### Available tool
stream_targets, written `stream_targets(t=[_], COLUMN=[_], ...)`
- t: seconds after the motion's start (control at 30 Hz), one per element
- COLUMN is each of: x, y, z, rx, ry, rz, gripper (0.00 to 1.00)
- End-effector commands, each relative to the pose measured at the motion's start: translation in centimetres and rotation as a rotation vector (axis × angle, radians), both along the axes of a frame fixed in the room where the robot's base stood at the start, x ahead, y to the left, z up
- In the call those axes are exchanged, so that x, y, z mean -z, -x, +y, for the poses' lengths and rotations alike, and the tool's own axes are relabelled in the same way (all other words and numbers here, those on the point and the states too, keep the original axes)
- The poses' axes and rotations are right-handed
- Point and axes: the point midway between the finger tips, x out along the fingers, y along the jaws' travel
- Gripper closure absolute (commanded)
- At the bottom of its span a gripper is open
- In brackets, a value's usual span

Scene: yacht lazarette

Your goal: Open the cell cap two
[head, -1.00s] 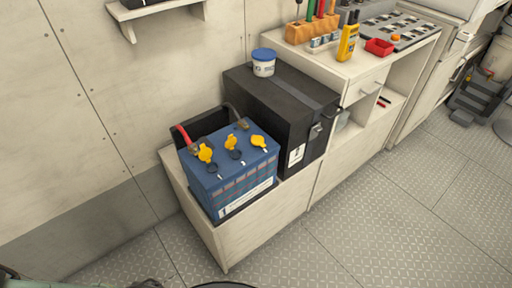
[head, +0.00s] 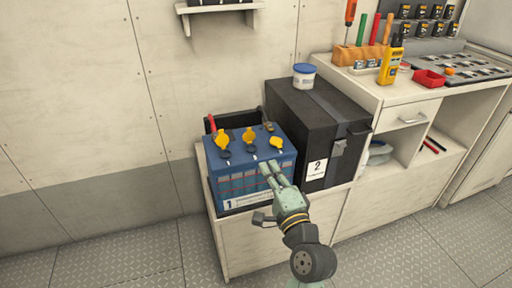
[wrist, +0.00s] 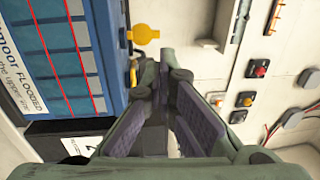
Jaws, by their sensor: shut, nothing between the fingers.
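A blue battery (head: 232,185) labelled 1 sits on a low white bench, and its blue side also fills the left of the wrist view (wrist: 70,55). Three yellow caps stand in a row on its top: left (head: 222,139), middle (head: 249,135) and right (head: 276,143). Dark round pieces lie beside them; I cannot tell whether these are openings. My gripper (head: 267,167) is shut and empty, at the battery's front right, below the right cap. A yellow cap (wrist: 145,34) shows beyond the fingers (wrist: 163,72) in the wrist view, apart from them.
A black box (head: 300,115) labelled 2 stands right of the battery, with a white-blue tub (head: 304,76) on it. A black tray lies behind the battery with a red cable. Floor in front is clear.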

Motion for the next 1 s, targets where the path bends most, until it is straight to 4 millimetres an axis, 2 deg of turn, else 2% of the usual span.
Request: stream_targets(t=[0.17, 0.6, 0.8, 1.0], x=[-0.6, -1.5, -1.7, -1.7], y=[-2.2, -10.6, -12.5, -13.0], z=[0.7, 3.5, 4.1, 4.2], rx=[-0.004, -0.002, -0.001, 0.0], ry=[-0.005, -0.002, -0.002, -0.001], rz=[0.002, 0.0, 0.001, 0.0], gripper=[1.0, 1.0, 1.0, 1.0])
